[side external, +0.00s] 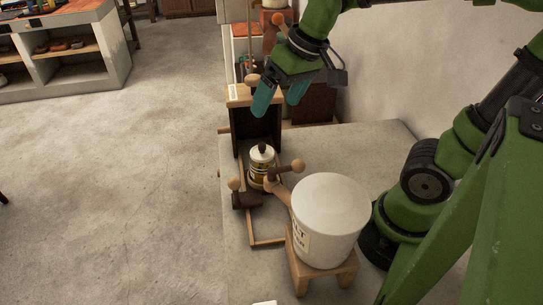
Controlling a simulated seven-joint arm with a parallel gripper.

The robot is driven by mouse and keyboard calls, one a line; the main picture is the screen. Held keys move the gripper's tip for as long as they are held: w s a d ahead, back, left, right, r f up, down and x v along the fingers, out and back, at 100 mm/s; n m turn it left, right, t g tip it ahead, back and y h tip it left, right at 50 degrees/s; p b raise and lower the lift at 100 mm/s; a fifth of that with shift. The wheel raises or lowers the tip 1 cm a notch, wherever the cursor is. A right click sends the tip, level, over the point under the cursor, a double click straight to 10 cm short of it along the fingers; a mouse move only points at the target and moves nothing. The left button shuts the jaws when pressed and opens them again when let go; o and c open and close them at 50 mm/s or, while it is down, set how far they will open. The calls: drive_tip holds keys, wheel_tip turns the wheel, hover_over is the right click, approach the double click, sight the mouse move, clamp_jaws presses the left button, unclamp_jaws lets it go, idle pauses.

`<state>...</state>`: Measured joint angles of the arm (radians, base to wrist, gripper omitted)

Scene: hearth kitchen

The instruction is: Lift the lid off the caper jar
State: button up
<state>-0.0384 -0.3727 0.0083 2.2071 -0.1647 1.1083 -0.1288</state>
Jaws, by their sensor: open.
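The caper jar (258,178) is a small jar with a yellow and dark label and a whitish top. It stands upright on the counter, between wooden pieces with round knobs. Its lid (262,155) is pale with a dark knob and sits on top of the jar. My gripper (281,103) has two teal fingers, apart and empty, pointing down. It is above and behind the jar in the picture, slightly to the right, and apart from the lid.
A large white tub (330,215) on a wooden stand (322,268) is in front, right of the jar. A dark wooden box (256,122) stands behind the jar. Wooden knobbed parts (247,199) crowd the jar. The counter (370,148) is bare behind the tub.

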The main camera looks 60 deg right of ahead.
drive_tip(key=w+n+g, duration=0.2)
drive_tip(key=w+g, duration=0.1)
drive_tip(key=w, duration=0.1)
drive_tip(key=n+g+h, duration=0.1)
drive_tip(key=n, duration=0.1)
hover_over(262, 144)
drive_tip(key=f, duration=0.8)
drive_tip(key=shift+s+f, duration=0.1)
drive_tip(key=shift+s, duration=0.15)
drive_tip(key=shift+w+f, duration=0.2)
drive_tip(key=shift+f, duration=2.65)
drive_tip(key=c, duration=1.1)
